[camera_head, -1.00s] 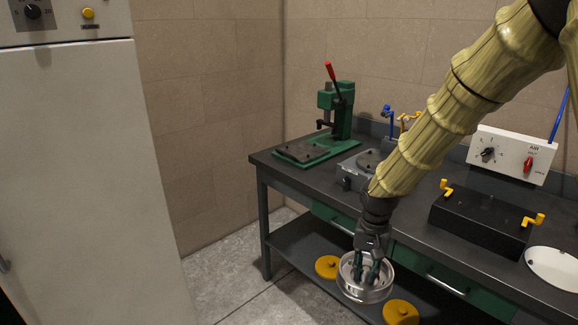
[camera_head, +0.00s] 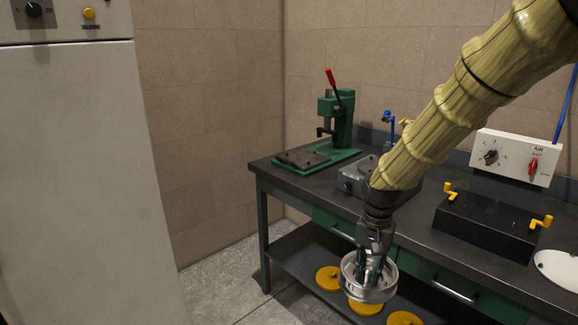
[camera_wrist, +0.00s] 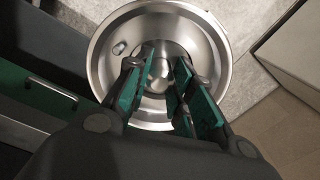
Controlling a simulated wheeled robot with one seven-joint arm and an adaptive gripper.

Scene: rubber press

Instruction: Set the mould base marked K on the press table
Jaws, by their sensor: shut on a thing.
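My gripper (camera_head: 374,266) is shut on a round, shiny metal mould base (camera_head: 369,292) and holds it in the air in front of the bench. In the wrist view the fingers (camera_wrist: 158,92) reach into the bowl-like metal base (camera_wrist: 215,52) and close on its middle post. No letter K is readable on it. The green press (camera_head: 338,122) stands at the bench's far left end, with a red-handled lever and a dark flat plate (camera_head: 302,160) at its foot. I cannot tell which surface is the press table.
The dark bench (camera_head: 272,172) has a grey device (camera_head: 355,178), a black box with yellow handles (camera_head: 486,228) and a white round plate (camera_head: 560,268) on it. Yellow discs (camera_head: 328,278) lie on the lower shelf. A white cabinet (camera_head: 90,170) stands left.

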